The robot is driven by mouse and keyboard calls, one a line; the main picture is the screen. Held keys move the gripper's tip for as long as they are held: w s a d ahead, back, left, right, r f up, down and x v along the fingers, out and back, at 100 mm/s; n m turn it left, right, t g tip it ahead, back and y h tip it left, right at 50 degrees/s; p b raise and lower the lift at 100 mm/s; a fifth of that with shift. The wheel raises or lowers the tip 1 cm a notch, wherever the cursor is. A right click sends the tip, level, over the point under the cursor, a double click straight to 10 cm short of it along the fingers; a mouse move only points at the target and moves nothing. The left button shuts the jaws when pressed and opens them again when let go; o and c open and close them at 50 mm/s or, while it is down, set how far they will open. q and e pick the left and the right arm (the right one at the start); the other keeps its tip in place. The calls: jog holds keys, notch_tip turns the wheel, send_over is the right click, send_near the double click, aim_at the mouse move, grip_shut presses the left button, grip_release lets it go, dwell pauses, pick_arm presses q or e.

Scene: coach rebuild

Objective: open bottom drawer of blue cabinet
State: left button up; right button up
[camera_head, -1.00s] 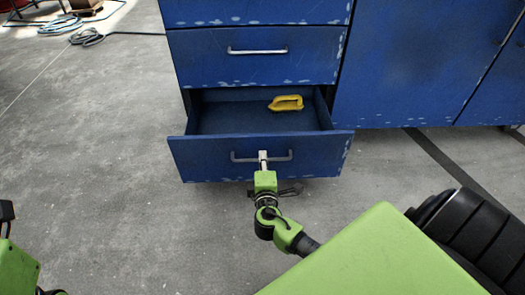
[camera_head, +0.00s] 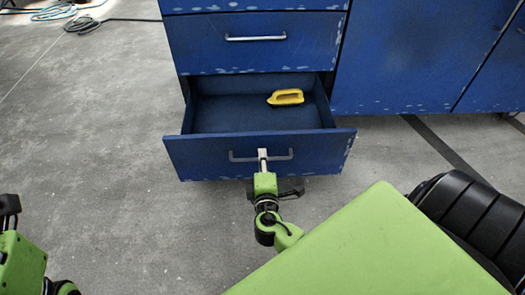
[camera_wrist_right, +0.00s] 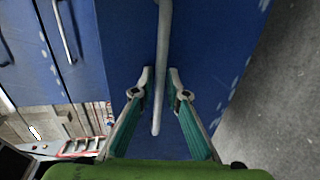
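The bottom drawer (camera_head: 205,158) of the blue cabinet (camera_head: 225,58) is pulled well out, and its inside shows from above. A yellow tool-like object (camera_head: 286,97) lies in it near the back. My right gripper (camera_head: 263,156) is at the middle of the drawer's bar handle (camera_head: 240,158). In the right wrist view, the gripper's two fingers (camera_wrist_right: 161,76) close in on both sides of the handle (camera_wrist_right: 164,30). My left gripper (camera_head: 9,207) shows only partly at the left edge, away from the cabinet; its fingers cannot be read.
The drawer above, with its own handle (camera_head: 256,38), is shut. Blue cabinet doors (camera_head: 400,60) stand shut on the right. Grey floor (camera_head: 110,130) is clear to the left of the drawer; a hose (camera_head: 82,24) lies far back left.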

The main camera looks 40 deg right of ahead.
jog(key=shift+s, duration=0.1)
jog(key=v, duration=1.2)
dwell(0.4)
